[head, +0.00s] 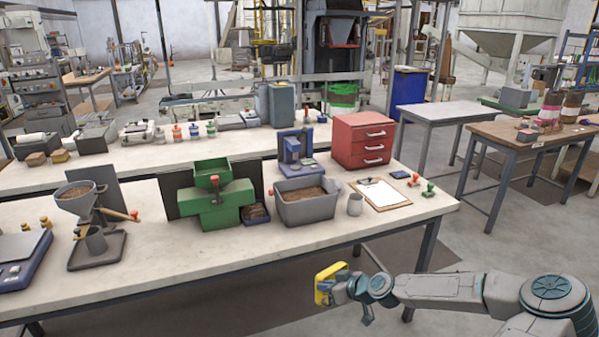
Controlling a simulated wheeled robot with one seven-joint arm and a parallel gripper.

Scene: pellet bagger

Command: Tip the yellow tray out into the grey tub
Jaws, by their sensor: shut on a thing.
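The yellow tray (323,289) is at my gripper (338,287), in front of the table's front edge and low over the floor. My gripper is shut on the tray, which looks tilted up on its side. Its inside is turned away or hidden, so I cannot tell whether it holds anything. The grey tub (306,211) stands upright on the table, behind and a little left of my gripper, with brown pellets (305,193) in it. The tray and tub are apart.
Near the tub are a green machine (214,200), a small dark tray (256,213), a grey cup (355,205) and a clipboard (381,194). A red drawer box (363,141) and a blue device (297,155) stand behind. The table's front strip (200,262) is clear.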

